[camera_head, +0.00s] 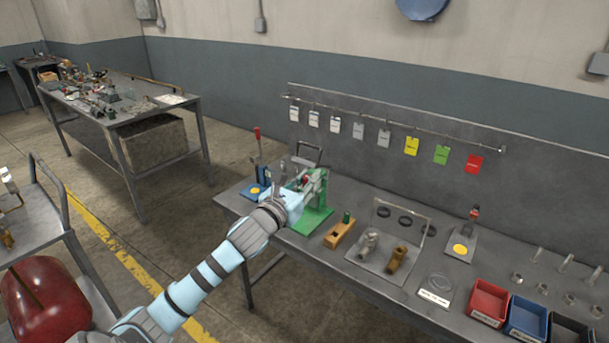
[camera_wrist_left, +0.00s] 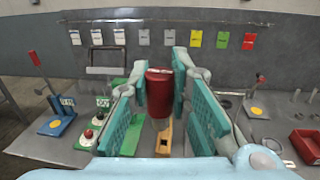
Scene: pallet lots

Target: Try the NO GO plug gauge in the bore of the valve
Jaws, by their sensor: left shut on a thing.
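My left gripper (camera_head: 306,184) is shut on a red-handled plug gauge (camera_wrist_left: 160,92), held between the pads in the left wrist view. Its far end is hidden. A wooden block (camera_head: 337,236) lies on the bench with a green-handled gauge (camera_head: 347,217) standing in it; the block also shows beyond the red handle in the wrist view (camera_wrist_left: 164,138). To its right, a grey valve-like part (camera_head: 370,242) and a brass one (camera_head: 398,257) sit on a grey plate (camera_head: 372,265). I cannot make out their bores. My right gripper is not in view.
A green-based fixture (camera_head: 312,222) stands by my left gripper, with a blue-based stand (camera_head: 257,190) farther left. A stand with a yellow disc (camera_head: 460,249), a red bin (camera_head: 489,299) and a blue bin (camera_head: 527,318) are to the right. A panel with hanging tags (camera_head: 411,146) rises behind.

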